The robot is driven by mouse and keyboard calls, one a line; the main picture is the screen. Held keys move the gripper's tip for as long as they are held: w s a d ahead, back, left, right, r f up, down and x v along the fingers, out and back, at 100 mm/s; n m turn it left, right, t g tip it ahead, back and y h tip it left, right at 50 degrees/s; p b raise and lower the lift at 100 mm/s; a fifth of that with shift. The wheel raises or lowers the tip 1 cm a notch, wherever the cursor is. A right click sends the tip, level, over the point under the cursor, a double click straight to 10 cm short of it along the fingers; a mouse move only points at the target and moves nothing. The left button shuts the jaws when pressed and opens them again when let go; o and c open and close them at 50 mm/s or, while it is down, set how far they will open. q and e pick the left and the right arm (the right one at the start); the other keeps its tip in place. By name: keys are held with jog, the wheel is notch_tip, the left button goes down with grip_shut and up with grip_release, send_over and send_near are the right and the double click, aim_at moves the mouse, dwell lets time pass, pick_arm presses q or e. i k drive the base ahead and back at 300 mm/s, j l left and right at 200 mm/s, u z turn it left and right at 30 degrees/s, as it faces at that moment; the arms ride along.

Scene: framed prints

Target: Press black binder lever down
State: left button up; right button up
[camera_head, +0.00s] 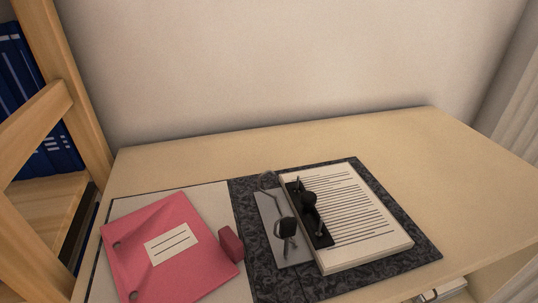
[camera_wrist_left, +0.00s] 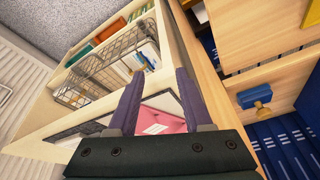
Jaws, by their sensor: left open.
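The open binder has a black marbled cover (camera_head: 400,262) and lies on the desk in the head view. A metal mechanism plate (camera_head: 268,212) runs along its middle, with a small lever (camera_head: 287,227) with a black end standing near its front part. A black bar (camera_head: 308,228) with a dark knob lies on the left edge of the lined paper stack (camera_head: 365,225). How far the lever is raised is hard to tell. My left gripper (camera_wrist_left: 160,82) shows only in its wrist view, open and with nothing between its fingers. My right gripper is in neither view.
The desk top (camera_head: 390,130) is clear behind and right. A wooden shelf (camera_head: 65,60) with blue binders (camera_head: 30,110) stands left. A wire basket (camera_wrist_left: 105,70) shows in the wrist view.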

aim_at(288, 226)
jog(key=k+l+u, duration=0.1)
jog(key=u, duration=0.3)
jog(key=k+l+u, duration=0.1)
jog(key=u, duration=0.25)
jog(key=k+l+u, duration=0.15)
jog(key=u, duration=0.25)
jog(key=k+l+u, duration=0.15)
jog(key=u, duration=0.25)
